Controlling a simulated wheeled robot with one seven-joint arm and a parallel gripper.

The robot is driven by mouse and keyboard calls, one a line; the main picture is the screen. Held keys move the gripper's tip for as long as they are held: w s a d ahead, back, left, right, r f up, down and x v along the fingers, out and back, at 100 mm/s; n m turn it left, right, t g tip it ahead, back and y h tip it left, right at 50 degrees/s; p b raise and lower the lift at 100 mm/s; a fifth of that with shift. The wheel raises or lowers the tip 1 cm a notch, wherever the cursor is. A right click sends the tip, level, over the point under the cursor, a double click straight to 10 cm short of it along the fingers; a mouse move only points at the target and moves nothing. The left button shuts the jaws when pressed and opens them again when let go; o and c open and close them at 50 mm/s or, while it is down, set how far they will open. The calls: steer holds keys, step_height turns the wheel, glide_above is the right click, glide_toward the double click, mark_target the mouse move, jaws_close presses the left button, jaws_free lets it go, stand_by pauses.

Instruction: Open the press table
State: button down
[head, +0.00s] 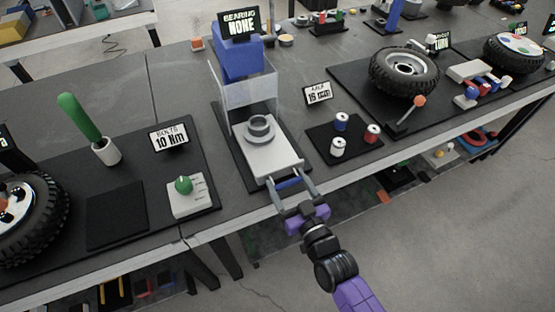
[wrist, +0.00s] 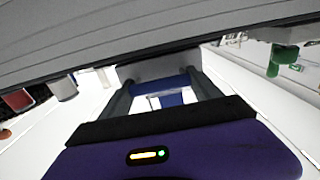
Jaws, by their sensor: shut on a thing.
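The press stands near the table's middle, with a blue head (head: 238,60) and a clear guard (head: 248,88) below it. Its pale press table (head: 268,160) reaches forward of the guard, with a grey ring-shaped part (head: 259,128) on it. A blue handle bar (head: 289,184) is at the press table's front end; it also shows in the wrist view (wrist: 172,85). My gripper (head: 293,188) is at the front edge, its fingers shut on the handle. The fingers partly hide the handle's ends.
Right of the press, a black mat holds several small cylinders (head: 338,147). A tyre (head: 404,72) lies farther right. At left are a green-handled tool (head: 80,118) in a white cup and a green knob (head: 184,184). Floor in front is clear.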

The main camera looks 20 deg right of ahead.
steer(key=s, duration=0.7)
steer(key=shift+s+p, duration=0.25)
steer(key=shift+p, duration=0.1)
steer(key=shift+c, duration=0.6)
jaws_free()
steer(key=s+b, duration=0.1)
steer(key=s, duration=0.6)
steer(key=shift+s, duration=0.4)
steer(key=shift+f, duration=0.1)
steer(key=s+r+g, duration=0.1)
steer(key=s+r, duration=0.5)
steer(key=s, duration=0.3)
steer(key=s+r+g, duration=0.2)
steer(key=s+r, duration=0.4)
steer(key=s, duration=0.3)
steer(key=shift+s, duration=0.15)
